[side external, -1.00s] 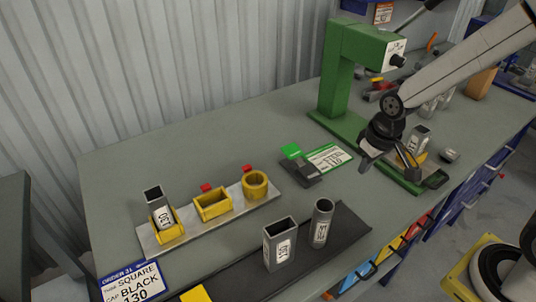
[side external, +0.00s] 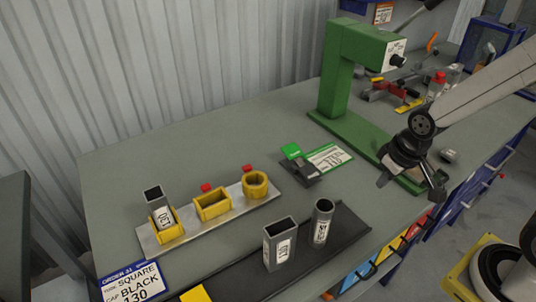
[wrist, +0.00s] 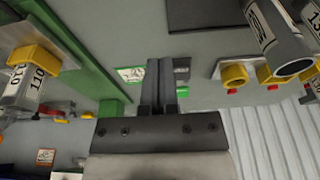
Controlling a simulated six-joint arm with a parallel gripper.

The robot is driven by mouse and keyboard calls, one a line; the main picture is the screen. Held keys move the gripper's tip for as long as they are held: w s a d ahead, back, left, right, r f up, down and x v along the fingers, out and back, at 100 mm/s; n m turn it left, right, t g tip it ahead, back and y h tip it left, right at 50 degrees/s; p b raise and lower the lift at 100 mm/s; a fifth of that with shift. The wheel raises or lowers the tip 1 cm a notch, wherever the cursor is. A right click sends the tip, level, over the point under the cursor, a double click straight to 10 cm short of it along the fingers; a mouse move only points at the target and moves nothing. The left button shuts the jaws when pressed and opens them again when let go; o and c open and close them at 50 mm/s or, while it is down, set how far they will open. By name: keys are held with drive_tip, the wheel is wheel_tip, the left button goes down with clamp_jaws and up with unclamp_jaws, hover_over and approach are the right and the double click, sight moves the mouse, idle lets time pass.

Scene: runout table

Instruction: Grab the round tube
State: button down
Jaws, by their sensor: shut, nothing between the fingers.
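The round tube (side external: 322,222) is a grey open cylinder with a white label. It stands upright on the dark mat (side external: 340,240) at the front of the table. A grey rectangular tube (side external: 279,245) stands just left of it. In the wrist view the round tube (wrist: 270,32) shows at the upper right, its open end facing the camera. My gripper (side external: 386,178) is above the table by the foot of the green press, to the right of and apart from the round tube. Its fingers (wrist: 160,70) are together and empty in the wrist view.
The green press (side external: 345,85) stands behind my gripper. A tube marked 110 (wrist: 18,80) shows at the left of the wrist view. A metal strip (side external: 235,219) carries yellow holders, one with a tube. A grey device and green-edged card (side external: 328,158) lie mid-table.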

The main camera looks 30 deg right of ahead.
unclamp_jaws()
idle(0.3)
